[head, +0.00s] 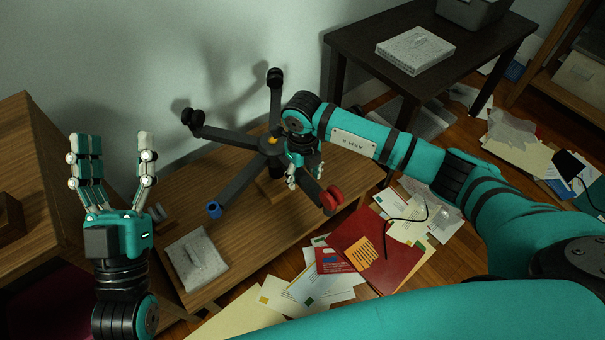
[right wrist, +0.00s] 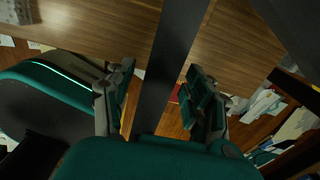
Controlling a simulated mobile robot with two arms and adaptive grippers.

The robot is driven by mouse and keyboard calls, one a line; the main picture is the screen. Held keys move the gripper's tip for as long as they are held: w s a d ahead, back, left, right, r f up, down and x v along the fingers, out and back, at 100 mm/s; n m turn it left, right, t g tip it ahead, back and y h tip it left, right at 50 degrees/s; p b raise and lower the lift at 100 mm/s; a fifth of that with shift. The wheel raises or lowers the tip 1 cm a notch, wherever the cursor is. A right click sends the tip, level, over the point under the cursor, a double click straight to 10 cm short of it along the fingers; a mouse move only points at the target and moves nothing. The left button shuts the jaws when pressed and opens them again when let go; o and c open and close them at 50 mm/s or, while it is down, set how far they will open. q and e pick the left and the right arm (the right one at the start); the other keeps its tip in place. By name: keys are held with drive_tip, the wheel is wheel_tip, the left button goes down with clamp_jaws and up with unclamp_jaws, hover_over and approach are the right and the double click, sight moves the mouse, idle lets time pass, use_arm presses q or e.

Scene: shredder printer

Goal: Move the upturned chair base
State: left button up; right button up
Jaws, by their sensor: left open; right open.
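The upturned chair base (head: 237,185) is a dark star of several legs with an orange hub centre, on a low wooden bench. Two visible leg ends carry black casters, one a red caster (head: 331,198), one a blue piece (head: 213,209). My right gripper (head: 305,180) is at the leg with the red caster, partly hidden by its own arm. In the right wrist view a dark leg (right wrist: 172,60) runs between the open fingers (right wrist: 160,72), with gaps on both sides. My left gripper (head: 114,143) is open, empty and upright, left of the base and apart from it.
A wooden cabinet (head: 30,170) stands at left, a dark table (head: 370,45) at back right. Papers and a red folder (head: 375,250) litter the floor. The wall is close behind the base.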

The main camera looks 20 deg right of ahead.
clamp_jaws()
drive_tip(key=shift+a, duration=0.15)
idle(0.4)
